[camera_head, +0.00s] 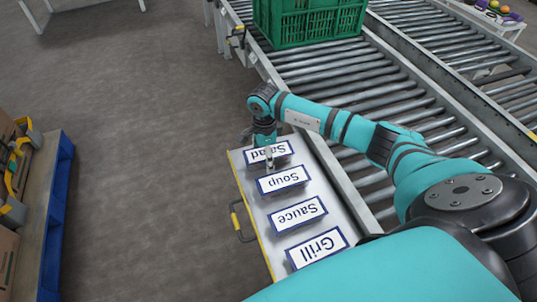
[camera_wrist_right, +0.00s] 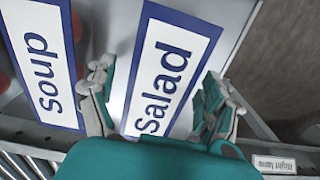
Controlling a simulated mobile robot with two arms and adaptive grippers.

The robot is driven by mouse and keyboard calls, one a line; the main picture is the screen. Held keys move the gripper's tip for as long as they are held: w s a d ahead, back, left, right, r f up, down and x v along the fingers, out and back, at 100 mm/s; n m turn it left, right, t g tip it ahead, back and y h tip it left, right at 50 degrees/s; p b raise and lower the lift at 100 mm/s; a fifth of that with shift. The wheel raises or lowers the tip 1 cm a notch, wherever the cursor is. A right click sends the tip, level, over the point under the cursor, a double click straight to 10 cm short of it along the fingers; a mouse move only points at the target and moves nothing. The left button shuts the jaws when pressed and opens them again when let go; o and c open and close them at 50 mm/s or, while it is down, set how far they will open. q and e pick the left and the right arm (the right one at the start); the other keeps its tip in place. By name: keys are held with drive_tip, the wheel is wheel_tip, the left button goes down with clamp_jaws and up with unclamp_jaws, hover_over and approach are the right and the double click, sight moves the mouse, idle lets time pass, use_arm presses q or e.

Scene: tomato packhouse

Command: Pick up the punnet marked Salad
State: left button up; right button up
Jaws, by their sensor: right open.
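The punnet marked Salad (camera_head: 284,149) is the farthest in a row on a pale shelf (camera_head: 240,172). Its blue-edged white label reads upside down in the head view. In the right wrist view the Salad label (camera_wrist_right: 172,62) fills the middle and hides most of the punnet's body. My right gripper (camera_head: 269,164) is at this punnet, partly covering its label. In the wrist view my right gripper (camera_wrist_right: 160,82) is open, with one finger on each side of the label. I cannot tell whether the fingers touch the punnet. My left gripper is not in view.
Punnets marked Soup (camera_head: 283,180), Sauce (camera_head: 298,214) and Grill (camera_head: 317,247) follow nearer on the shelf. The Soup label (camera_wrist_right: 43,62) is close beside one finger. A roller conveyor (camera_head: 345,75) carries a green crate (camera_head: 310,22). A blue pallet (camera_head: 56,215) stands left across open floor.

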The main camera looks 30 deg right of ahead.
drive_tip(key=c, duration=1.3)
drive_tip(key=shift+r, duration=0.1)
drive_tip(key=shift+c, duration=0.2)
